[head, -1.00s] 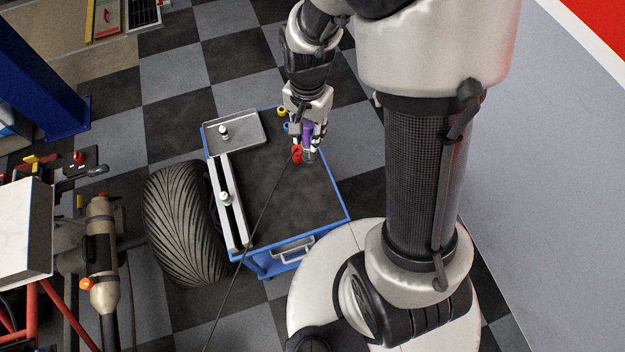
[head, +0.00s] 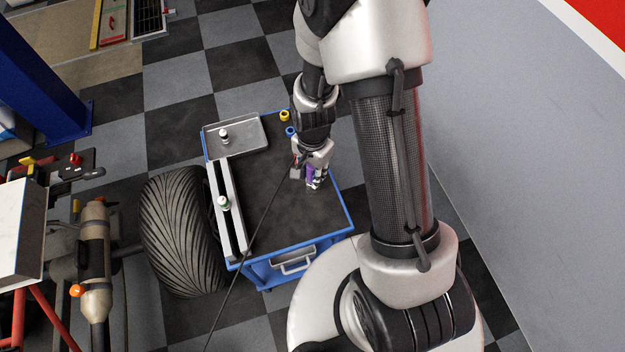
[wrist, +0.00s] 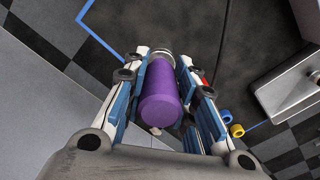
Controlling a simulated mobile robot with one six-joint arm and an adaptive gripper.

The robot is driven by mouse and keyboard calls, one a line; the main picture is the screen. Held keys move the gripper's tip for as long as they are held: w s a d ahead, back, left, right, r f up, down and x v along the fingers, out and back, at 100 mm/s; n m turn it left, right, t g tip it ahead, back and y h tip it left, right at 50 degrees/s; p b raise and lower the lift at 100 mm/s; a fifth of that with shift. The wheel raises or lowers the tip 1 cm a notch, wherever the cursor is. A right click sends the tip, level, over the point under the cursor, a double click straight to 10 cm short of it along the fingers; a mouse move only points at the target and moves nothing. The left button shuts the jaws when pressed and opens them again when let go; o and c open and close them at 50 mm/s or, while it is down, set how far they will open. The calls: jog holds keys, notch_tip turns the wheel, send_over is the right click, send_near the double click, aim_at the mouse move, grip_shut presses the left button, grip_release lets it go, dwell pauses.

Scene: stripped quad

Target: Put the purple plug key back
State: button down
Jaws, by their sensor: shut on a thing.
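The purple plug key (wrist: 172,95) is between the fingers of my gripper (wrist: 168,85) in the wrist view, with a metal end pointing away from the palm. In the head view the purple key (head: 311,175) shows at the tip of my gripper (head: 314,180), over the right part of the blue cart's dark top (head: 270,210). The gripper is shut on it. I cannot tell whether the key's lower end touches the cart top.
A grey tray (head: 251,133) with a small white-capped part (head: 224,136) sits at the cart's far left. A pale rail (head: 218,200) holds a similar part (head: 223,203). Yellow (head: 285,116) and blue (head: 290,131) rings lie at the far edge. A tyre (head: 182,235) stands left.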

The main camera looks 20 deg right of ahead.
jog(key=shift+f+b, duration=0.6)
jog(key=shift+f, duration=1.4)
jog(key=shift+f, duration=0.25)
jog(key=c, duration=1.3)
grip_release()
jog(key=shift+r, duration=0.1)
notch_tip(320, 180, up, 12)
jog(key=p, duration=0.4)
jog(key=shift+r, duration=0.25)
jog(key=s+r+n+t, duration=0.2)
jog(key=s+r+n, duration=0.2)
jog(key=r, duration=0.7)
jog(key=s+r+n+t, duration=0.1)
jog(key=s+r+n, duration=0.25)
jog(key=r, duration=0.65)
jog(key=s+r+n, duration=0.1)
jog(key=s, duration=0.1)
jog(key=s+r+n+t, duration=0.1)
jog(key=s+r, duration=0.1)
jog(key=s, duration=0.1)
jog(key=s+r+n, duration=0.1)
jog(key=s, duration=0.1)
jog(key=shift+s+r+n+t, duration=0.3)
jog(key=shift+r+n, duration=0.05)
jog(key=shift+r, duration=0.05)
